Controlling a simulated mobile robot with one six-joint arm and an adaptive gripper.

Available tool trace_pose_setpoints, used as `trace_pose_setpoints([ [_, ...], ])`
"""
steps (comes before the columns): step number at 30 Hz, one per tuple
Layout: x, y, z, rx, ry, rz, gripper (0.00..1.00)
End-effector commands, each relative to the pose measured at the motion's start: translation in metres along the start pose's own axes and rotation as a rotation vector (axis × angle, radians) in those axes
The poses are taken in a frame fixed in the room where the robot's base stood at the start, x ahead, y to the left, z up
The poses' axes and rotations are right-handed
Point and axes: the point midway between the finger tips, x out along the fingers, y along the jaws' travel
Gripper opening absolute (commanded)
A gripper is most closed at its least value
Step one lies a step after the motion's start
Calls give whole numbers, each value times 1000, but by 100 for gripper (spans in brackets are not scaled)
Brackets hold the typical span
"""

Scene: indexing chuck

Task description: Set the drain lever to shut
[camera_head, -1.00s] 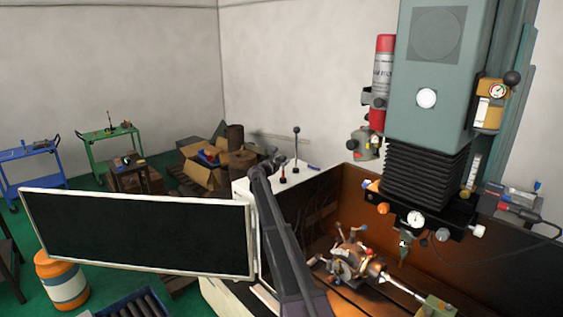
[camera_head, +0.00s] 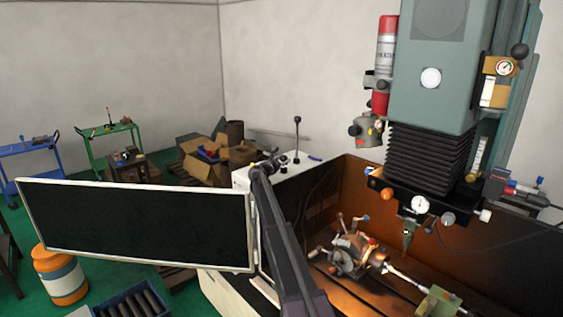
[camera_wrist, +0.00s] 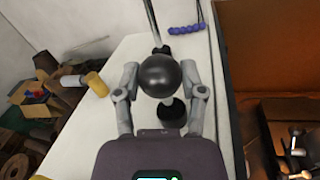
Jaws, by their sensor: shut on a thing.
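My gripper (camera_wrist: 160,78) has its two grey fingers either side of a black ball knob (camera_wrist: 159,76) and is shut on it. The knob hides most of the stem. In the head view my gripper (camera_head: 268,164) is small at the far end of my arm, over the white cabinet top, and the held knob cannot be made out. A second, taller lever (camera_head: 297,121) with a black ball stands upright behind it. Its rod (camera_wrist: 153,20) shows at the top of the wrist view. No lever labels are readable.
A blue segmented piece (camera_wrist: 188,28) lies on the white top (camera_wrist: 120,60). The machine's brown enclosure, with an indexing chuck (camera_head: 352,254), is to the right. A dark panel (camera_head: 135,225) stands to the left. A yellow cylinder (camera_wrist: 97,84) shows left of the fingers.

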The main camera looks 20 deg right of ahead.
Motion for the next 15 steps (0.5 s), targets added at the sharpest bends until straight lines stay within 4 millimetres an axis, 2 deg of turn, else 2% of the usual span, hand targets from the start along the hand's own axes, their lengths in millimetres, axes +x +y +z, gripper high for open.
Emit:
trace_pose_setpoints([
  [1,2,-5,-4,4,4,-10,0],
  [11,0,-6,-4,6,7,-12,0],
  [12,0,-7,-4,6,7,-12,64],
  [14,0,-6,-4,6,6,-11,82],
  [15,0,-6,-4,6,6,-10,87],
])
